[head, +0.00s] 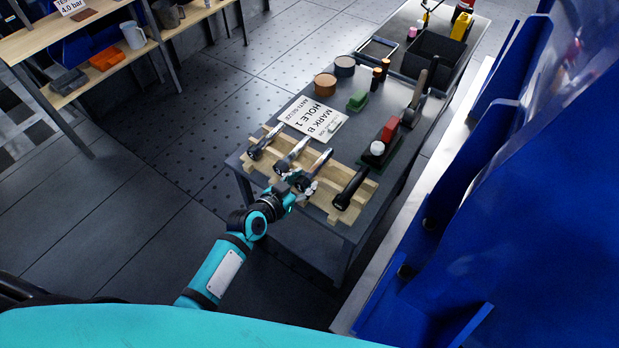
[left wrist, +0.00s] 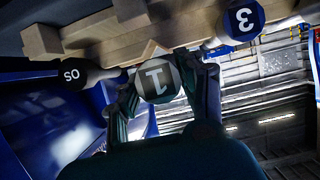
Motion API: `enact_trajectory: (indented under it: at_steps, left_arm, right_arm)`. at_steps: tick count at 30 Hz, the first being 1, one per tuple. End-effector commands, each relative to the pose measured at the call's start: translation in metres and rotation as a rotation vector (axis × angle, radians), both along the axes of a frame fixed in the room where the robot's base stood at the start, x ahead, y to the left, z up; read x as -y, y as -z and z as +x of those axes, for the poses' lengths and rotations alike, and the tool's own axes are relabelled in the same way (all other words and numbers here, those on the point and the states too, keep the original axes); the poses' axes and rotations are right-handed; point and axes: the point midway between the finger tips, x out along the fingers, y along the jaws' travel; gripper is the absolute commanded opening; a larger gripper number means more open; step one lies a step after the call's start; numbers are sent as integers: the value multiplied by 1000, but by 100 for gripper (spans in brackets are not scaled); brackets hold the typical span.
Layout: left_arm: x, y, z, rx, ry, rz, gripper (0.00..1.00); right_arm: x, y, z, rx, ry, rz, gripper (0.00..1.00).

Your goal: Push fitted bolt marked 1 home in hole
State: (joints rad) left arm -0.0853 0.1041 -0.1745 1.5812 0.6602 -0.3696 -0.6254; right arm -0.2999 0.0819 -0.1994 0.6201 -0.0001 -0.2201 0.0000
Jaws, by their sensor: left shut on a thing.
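In the head view my left gripper (head: 300,188) is at the rack's front edge, at the near end of the third bolt (head: 316,166), which lies in a rack notch. No hole with a bolt fitted in it is clear in either view. My right gripper is out of sight.
A card reading MARK B HOLE 1 (head: 313,119) lies behind on the grey table. A large blue housing (head: 560,180) stands at the right.

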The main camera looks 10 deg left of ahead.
Motion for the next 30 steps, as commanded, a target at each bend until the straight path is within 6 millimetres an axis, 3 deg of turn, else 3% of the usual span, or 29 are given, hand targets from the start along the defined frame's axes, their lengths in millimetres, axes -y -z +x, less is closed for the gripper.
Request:
enact_trajectory:
  at_steps: [16, 22, 30]
  left_arm:
    - [-56, -14, -88, 11, 0, -2, 0]
    - [-67, -16, -104, 12, -1, -3, 0]
    - [-70, -18, -110, 13, -1, -5, 0]
  right_arm:
    - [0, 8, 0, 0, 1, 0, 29]
    - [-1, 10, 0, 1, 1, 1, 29]
    - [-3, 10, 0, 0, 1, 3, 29]
